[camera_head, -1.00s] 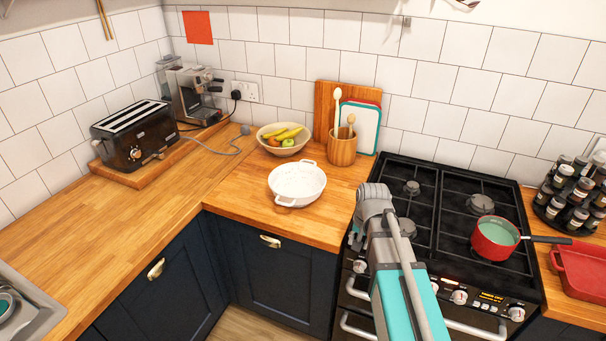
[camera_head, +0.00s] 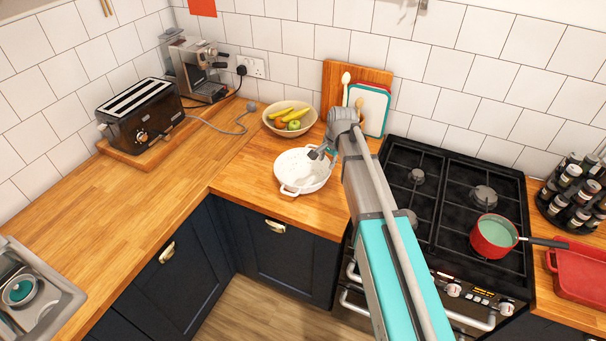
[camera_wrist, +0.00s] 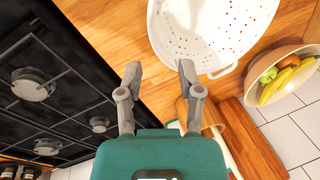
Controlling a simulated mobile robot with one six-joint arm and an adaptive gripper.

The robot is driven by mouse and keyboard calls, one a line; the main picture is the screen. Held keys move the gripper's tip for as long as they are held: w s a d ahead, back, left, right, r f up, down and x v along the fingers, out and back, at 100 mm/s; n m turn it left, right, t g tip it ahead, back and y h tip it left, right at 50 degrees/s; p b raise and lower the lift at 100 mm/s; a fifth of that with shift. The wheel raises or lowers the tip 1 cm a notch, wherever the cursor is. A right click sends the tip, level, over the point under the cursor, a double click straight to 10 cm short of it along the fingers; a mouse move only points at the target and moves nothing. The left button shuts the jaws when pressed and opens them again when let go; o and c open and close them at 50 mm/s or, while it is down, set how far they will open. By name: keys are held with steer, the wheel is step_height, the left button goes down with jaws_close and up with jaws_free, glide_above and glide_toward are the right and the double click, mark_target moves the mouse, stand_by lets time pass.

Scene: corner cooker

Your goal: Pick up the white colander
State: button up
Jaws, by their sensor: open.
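The white colander (camera_head: 297,173) stands upright on the wooden counter in the corner, left of the hob. My gripper (camera_head: 322,154) is over the colander's right side in the head view, partly hidden by my own wrist. In the wrist view my gripper (camera_wrist: 159,72) is open, with nothing between its two fingers. The fingers look apart from the colander there.
A fruit bowl (camera_head: 290,118) stands just behind the colander. A utensil pot and chopping boards (camera_head: 370,110) stand behind my wrist. The black hob (camera_head: 450,185) with a red saucepan (camera_head: 493,236) is to the right.

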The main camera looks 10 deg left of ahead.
mark_target(320, 184)
steer(key=b+x, duration=0.8)
steer(key=shift+d+f, duration=0.2)
steer(key=shift+f, duration=0.15)
stand_by(0.4)
steer(key=shift+w, duration=0.15)
steer(key=shift+b+x, duration=2.65)
steer(key=shift+b, duration=0.1)
steer(key=shift+w+r, duration=0.1)
steer(key=shift+c, duration=0.3)
jaws_close()
